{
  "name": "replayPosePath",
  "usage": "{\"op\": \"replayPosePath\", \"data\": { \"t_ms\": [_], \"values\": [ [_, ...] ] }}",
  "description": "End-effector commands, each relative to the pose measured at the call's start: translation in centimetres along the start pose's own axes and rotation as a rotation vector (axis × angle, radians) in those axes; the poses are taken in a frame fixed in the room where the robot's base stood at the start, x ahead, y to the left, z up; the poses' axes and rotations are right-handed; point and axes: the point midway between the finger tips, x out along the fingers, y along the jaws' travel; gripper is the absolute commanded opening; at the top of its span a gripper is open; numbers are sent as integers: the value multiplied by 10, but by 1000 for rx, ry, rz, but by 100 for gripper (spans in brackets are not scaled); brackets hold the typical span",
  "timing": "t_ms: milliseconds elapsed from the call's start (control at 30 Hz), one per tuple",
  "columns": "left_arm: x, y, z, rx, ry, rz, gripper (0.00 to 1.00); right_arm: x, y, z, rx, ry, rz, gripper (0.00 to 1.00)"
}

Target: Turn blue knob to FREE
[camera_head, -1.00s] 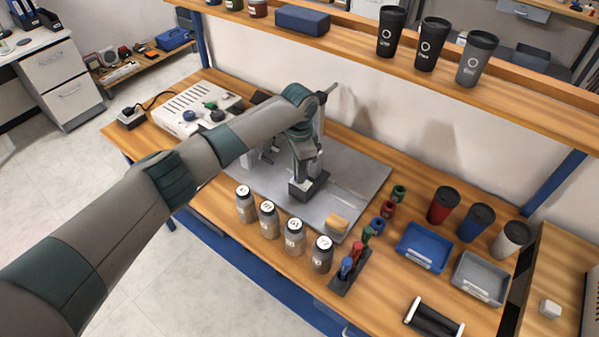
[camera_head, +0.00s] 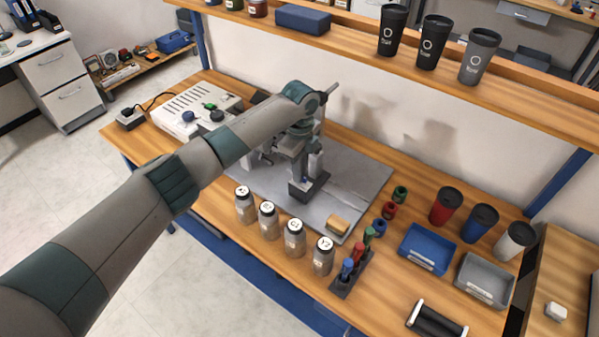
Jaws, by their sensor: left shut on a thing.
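A dark block (camera_head: 318,189) stands on the grey plate (camera_head: 352,182), with a small blue knob (camera_head: 306,179) low on it. My left arm comes in from the left and its hand points down at the block. My left gripper (camera_head: 303,174) is shut at the blue knob; the fingers and the knob are small and partly hidden by my wrist. The marking on the knob cannot be read. A white box (camera_head: 205,98) at the back left carries another dark blue knob (camera_head: 188,116) and a green one (camera_head: 210,106). My right gripper does not show.
A row of grey bottles (camera_head: 268,221) stands in front of the plate. A tool holder (camera_head: 352,274), a blue tray (camera_head: 427,249) and a grey tray (camera_head: 484,280) are on the right. A shelf with dark cups (camera_head: 435,43) runs above the back of the bench.

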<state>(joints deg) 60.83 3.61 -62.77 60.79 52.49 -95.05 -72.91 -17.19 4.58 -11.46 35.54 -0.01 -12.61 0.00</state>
Motion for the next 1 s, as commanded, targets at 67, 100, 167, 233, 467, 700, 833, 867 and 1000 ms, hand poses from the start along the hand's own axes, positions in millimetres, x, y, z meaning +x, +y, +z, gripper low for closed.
{"op": "replayPosePath", "data": {
  "t_ms": [67,100,167,233,467,700,833,867,1000],
  "values": [
    [-2,-2,0,35,1,-4,0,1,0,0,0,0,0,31],
    [-2,-2,0,50,1,-4,0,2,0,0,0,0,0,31],
    [-2,-2,-1,69,1,-4,0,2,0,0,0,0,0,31],
    [-2,-2,-1,85,1,-4,0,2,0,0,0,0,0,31],
    [-2,-2,-1,101,1,-4,0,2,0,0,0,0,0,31],
    [-2,-2,-1,101,1,-4,0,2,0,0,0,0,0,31],
    [-2,-2,-1,100,1,-4,28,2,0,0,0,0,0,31],
    [-2,-2,-1,100,1,-3,28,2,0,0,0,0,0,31],
    [-1,-1,0,99,1,-2,28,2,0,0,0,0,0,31]
  ]
}}
